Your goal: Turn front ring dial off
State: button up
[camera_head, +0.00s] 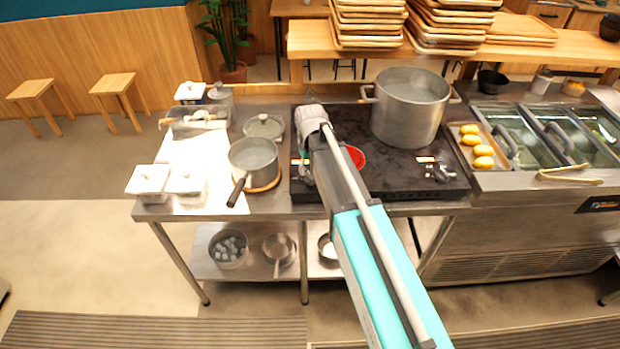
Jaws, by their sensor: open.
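The black cooktop (385,182) sits on the steel counter. A red glowing ring (356,157) shows on it, partly hidden behind my arm. My gripper (303,174) points down at the cooktop's front left corner, left of the red ring. It is open, with nothing seen in it. Its fingertips are small and partly covered by my arm, so I cannot tell whether they touch a dial there. Silver dials (440,172) with a small light panel show at the cooktop's front right. I cannot read the dials' positions.
A large steel pot (408,110) stands at the back right of the cooktop. A saucepan (253,160) on a wooden mat stands left of my gripper, its handle toward the front. A tray of yellow fruit (468,135) lies to the right. White lidded boxes (150,180) stand at the left.

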jog(key=shift+f+b, duration=1)
jog(key=shift+f, duration=0.25)
jog(key=shift+c, duration=0.2)
grip_shut()
